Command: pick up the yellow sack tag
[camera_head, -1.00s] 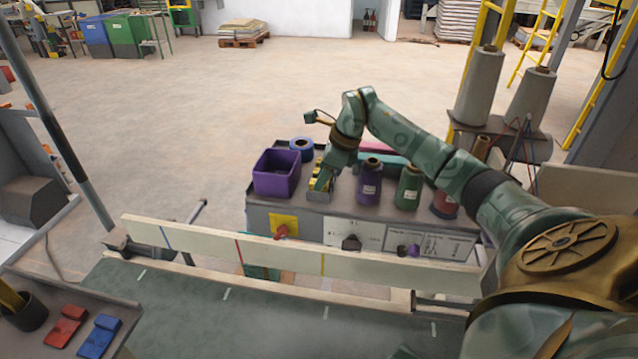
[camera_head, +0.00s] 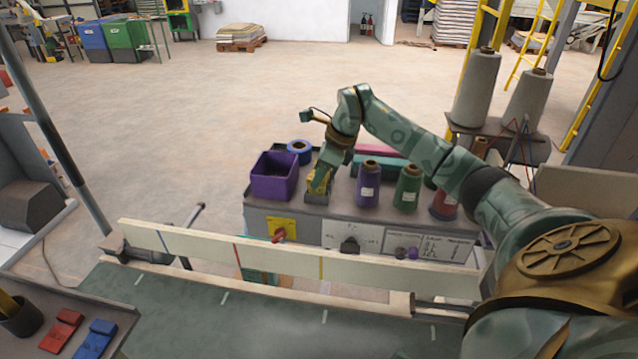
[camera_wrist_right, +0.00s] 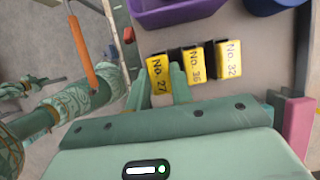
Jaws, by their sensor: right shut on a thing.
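Three yellow sack tags lie side by side on the grey cart top in the right wrist view: No. 27 (camera_wrist_right: 159,67), No. 36 (camera_wrist_right: 195,63) and No. 32 (camera_wrist_right: 229,57). My right gripper (camera_wrist_right: 161,88) is shut on the No. 27 tag, with a green finger on each side of its near end. In the head view my right gripper (camera_head: 317,192) reaches down to the cart top beside the purple bin, and it hides most of the tags. My left gripper is not in view.
Purple (camera_head: 368,185) and green (camera_head: 407,188) thread spools stand to the right on the cart (camera_head: 258,215). A pale rail (camera_head: 290,258) runs in front.

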